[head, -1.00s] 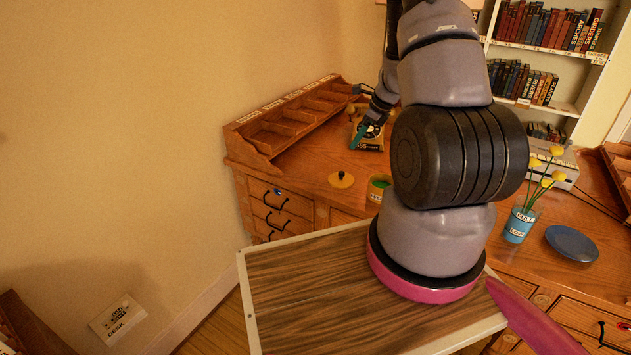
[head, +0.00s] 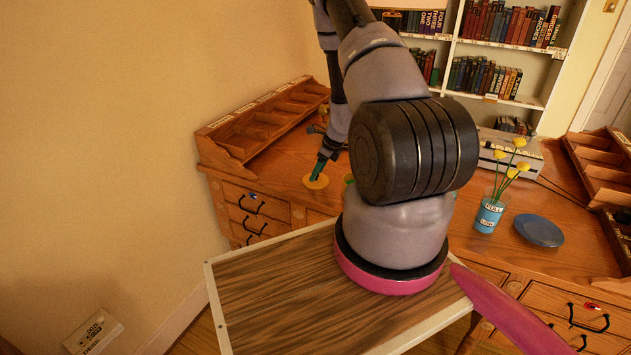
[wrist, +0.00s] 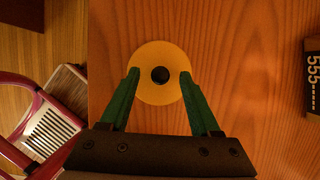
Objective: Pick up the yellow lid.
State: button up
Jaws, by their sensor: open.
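The yellow lid (head: 316,182) lies on the wooden desk near its front edge. In the wrist view the lid (wrist: 160,93) is a flat round disc with a dark knob (wrist: 160,74) at its centre. My gripper (head: 320,170) is over the lid, pointing down. In the wrist view my gripper's two green fingers (wrist: 160,73) are open, one on each side of the knob and over the lid's disc. I cannot tell whether the fingertips touch the lid.
A wooden pigeonhole rack (head: 255,125) stands behind on the left. A dark block with pale markings (wrist: 313,78) is at the wrist view's right edge. A vase of yellow flowers (head: 489,212) and a blue plate (head: 539,230) stand right.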

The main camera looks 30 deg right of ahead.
jog(key=shift+w+a+f, duration=0.15)
jog(key=shift+f, duration=0.25)
grip_shut()
jog(key=shift+r, duration=0.15)
